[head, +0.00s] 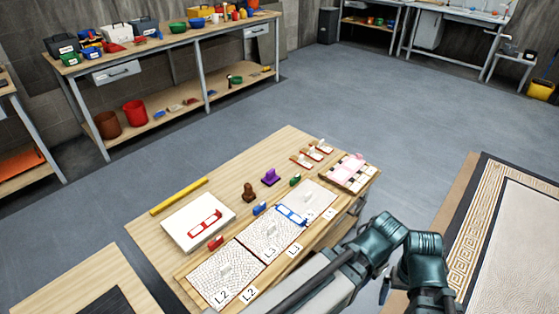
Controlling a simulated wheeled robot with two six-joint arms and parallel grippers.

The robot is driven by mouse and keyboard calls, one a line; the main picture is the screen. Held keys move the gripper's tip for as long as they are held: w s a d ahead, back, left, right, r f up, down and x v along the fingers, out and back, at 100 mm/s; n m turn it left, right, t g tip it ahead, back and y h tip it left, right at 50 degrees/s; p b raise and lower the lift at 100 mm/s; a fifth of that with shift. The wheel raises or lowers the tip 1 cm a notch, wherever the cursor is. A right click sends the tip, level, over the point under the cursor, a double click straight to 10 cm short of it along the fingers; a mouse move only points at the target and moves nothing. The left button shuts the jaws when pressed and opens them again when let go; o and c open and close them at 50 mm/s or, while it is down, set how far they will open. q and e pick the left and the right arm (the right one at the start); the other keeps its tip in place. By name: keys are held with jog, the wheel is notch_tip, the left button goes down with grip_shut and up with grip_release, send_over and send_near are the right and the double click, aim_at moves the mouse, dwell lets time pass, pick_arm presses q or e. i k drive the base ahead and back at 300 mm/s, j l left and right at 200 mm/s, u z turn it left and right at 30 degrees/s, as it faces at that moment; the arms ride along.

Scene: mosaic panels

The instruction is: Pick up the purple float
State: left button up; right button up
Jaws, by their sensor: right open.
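The purple float (270,176) stands on the wooden table, near the middle of its far half. It is a small purple block with a raised handle. Nothing holds it. My right gripper (384,289) is low in the head view, right of the table and well apart from the float. It is open, small and partly hidden by my own arm. My left gripper is not in view.
A brown float (249,192), a green one (295,180) and a blue one (259,208) stand near the purple float. White textured panels (228,274) lie along the near edge. A yellow bar (179,196) and a white board (183,226) lie left.

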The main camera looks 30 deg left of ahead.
aim_at(271, 178)
jog(key=u, duration=1.2)
jog(key=k+l, duration=0.4)
jog(key=i+l+z, duration=0.2)
jog(key=i, duration=0.4)
jog(key=i+l+z, duration=0.2)
jog(key=i, duration=0.4)
jog(key=i+l+z, duration=0.2)
jog(key=i, duration=0.4)
